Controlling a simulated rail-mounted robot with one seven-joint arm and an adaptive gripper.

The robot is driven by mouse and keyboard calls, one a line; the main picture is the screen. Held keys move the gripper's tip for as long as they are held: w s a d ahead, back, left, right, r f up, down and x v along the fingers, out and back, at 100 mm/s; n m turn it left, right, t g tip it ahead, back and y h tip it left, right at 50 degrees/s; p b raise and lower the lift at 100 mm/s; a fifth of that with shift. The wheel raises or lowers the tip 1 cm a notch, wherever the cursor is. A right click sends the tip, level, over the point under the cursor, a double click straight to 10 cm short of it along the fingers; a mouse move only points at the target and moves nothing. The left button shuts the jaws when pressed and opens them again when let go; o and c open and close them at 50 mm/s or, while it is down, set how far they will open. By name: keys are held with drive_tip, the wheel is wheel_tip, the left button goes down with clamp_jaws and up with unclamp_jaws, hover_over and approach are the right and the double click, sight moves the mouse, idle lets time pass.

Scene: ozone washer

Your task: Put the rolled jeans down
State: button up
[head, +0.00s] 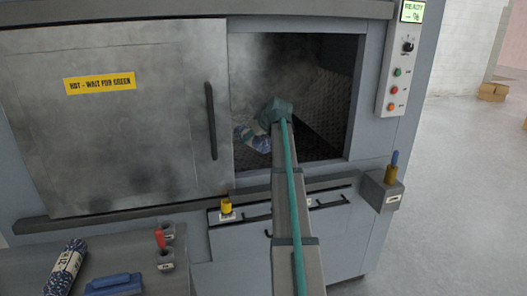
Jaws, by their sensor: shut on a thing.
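My arm reaches through the open right side of the grey washer (360,150) into its dark, hazy chamber. My gripper (262,133) is inside, near the opening, and is shut on a blue and white roll (244,131), the rolled jeans. The arm's end hides part of the roll, and I cannot tell whether it touches the chamber floor (312,145). A second dark blue roll with white markings (66,266) lies on the grey table at the lower left.
The sliding door (100,120), with a yellow hot-warning label, covers the left part. A control panel (398,75) is at the upper right.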

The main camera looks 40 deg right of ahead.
drive_tip(key=w+d+f+p, duration=0.1)
drive_tip(key=w+d+f, duration=0.1)
drive_tip(key=w, duration=0.1)
drive_tip(key=w+d+f+p, duration=0.1)
drive_tip(key=w+d+f, duration=0.1)
drive_tip(key=w+f, duration=0.1)
drive_tip(key=w+d+f+p, duration=0.1)
drive_tip(key=w+d+f, duration=0.1)
drive_tip(key=w+f, duration=0.1)
drive_tip(key=shift+w+d+p, duration=0.3)
drive_tip(key=shift+w, duration=0.6)
drive_tip(key=shift+w+d+f, duration=0.2)
drive_tip(key=shift+w+f, duration=0.15)
drive_tip(key=shift+f, duration=0.2)
drive_tip(key=shift+w+d+f+p, duration=0.15)
drive_tip(key=shift+f+p, duration=0.4)
drive_tip(key=shift+f, duration=1.3)
drive_tip(key=shift+f, duration=0.15)
drive_tip(key=o, duration=1.6)
